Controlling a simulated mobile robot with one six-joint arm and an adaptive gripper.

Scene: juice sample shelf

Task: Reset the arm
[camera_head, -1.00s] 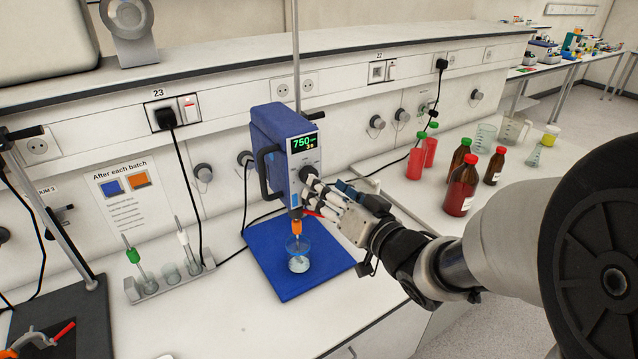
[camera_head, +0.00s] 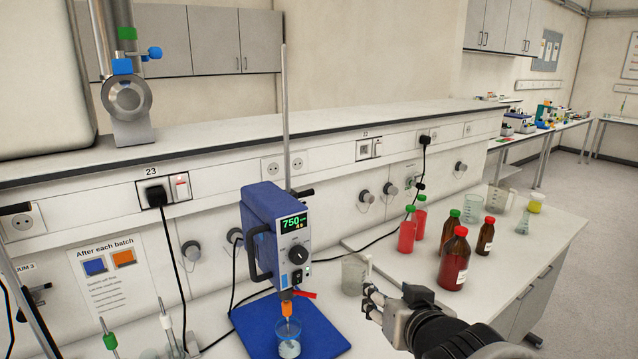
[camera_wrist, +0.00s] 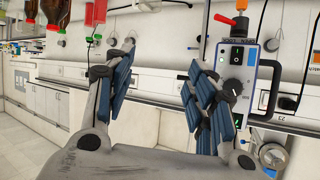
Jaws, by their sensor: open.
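My gripper (camera_head: 372,302) is at the bottom right of centre in the head view, held above the bench to the right of the blue stirrer (camera_head: 273,228). In the wrist view my gripper (camera_wrist: 160,62) has its blue-padded fingers spread wide with nothing between them. The wrist picture is upside down, and the stirrer's control panel (camera_wrist: 236,75) shows beyond the right fingers. Its dial and switch are apart from the fingers as far as I can tell. The stirrer's display reads 750.
A glass beaker (camera_head: 288,338) stands on the blue base plate (camera_head: 318,335) under the stirrer's orange chuck. A clear beaker (camera_head: 355,272) stands just behind my gripper. Brown bottles (camera_head: 455,258) and red bottles (camera_head: 408,233) stand further right. A shelf (camera_head: 230,136) runs along the back.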

